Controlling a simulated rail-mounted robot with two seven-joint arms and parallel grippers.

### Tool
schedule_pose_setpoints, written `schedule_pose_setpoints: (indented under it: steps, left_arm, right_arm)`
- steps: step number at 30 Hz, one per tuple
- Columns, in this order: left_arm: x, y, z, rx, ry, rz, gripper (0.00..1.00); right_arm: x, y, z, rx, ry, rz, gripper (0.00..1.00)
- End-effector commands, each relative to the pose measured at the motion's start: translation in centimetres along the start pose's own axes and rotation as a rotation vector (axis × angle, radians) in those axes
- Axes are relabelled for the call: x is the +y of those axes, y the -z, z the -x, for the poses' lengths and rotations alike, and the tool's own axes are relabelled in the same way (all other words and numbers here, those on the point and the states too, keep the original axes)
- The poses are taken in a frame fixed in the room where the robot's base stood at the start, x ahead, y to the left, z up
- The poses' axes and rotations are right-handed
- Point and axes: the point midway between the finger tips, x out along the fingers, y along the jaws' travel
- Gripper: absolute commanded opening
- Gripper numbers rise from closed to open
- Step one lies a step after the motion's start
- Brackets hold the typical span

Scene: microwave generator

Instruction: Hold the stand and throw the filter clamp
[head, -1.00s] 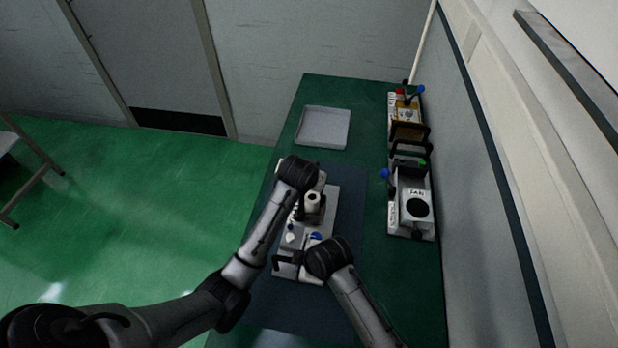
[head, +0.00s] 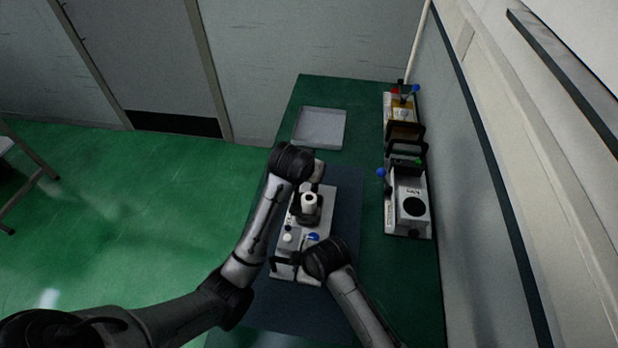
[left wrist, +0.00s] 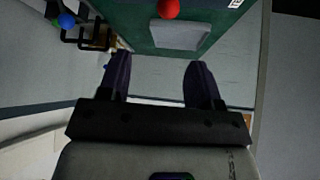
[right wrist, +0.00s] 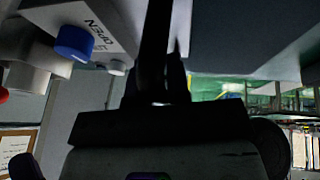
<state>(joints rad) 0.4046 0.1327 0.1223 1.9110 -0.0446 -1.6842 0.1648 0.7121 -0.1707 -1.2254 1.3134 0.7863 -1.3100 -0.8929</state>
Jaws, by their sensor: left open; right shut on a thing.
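The stand, a pale grey unit (head: 318,222) with a white cylinder (head: 309,203), lies on the dark mat in the middle of the table. Its blue knob (right wrist: 75,42) and the word OPEN show in the right wrist view. My right gripper (right wrist: 165,45) is shut at the stand's near end, by a black handle (head: 286,263); the dark fingers hide the exact hold. My left gripper (left wrist: 160,78) is open and empty at the stand's far end. A red knob (left wrist: 169,8) shows beyond its fingers. I cannot tell which part is the filter clamp.
An empty grey tray (head: 320,128) lies at the table's far left. Other units with black handles stand along the right edge, one with a round black opening (head: 413,206) and one with an amber part (head: 402,112). The table is clear between tray and units.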

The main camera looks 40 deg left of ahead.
Motion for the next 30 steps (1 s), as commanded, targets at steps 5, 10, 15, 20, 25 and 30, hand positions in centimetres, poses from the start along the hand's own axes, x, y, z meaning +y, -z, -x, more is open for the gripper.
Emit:
schedule_pose_setpoints:
  steps: [5,10,15,20,25,30]
  left_arm:
    - [2.3,5.9,2.1,0.058,-0.025,0.015,0.58]
    - [1.9,3.6,-0.6,-0.163,0.120,0.172,0.58]
    - [1.1,1.9,-0.7,-0.248,0.209,0.338,0.58]
    - [0.9,1.4,-1.2,-0.263,0.228,0.406,0.58]
    - [0.5,0.7,-3.3,-0.262,0.229,0.417,0.58]
    - [0.0,-0.2,-6.2,-0.261,0.229,0.414,0.58]
  right_arm:
    - [-0.2,-0.1,-0.2,-0.002,0.005,0.000,0.00]
    - [-0.1,-0.1,-0.2,-0.002,0.004,0.000,0.00]
    - [-0.1,-0.1,-0.1,-0.002,0.004,0.000,0.00]
    - [-0.1,-0.1,-0.1,-0.002,0.004,0.000,0.00]
    - [-0.1,-0.1,-0.2,-0.001,0.004,0.000,0.00]
    - [-0.1,-0.1,-0.1,-0.001,0.004,0.000,0.00]
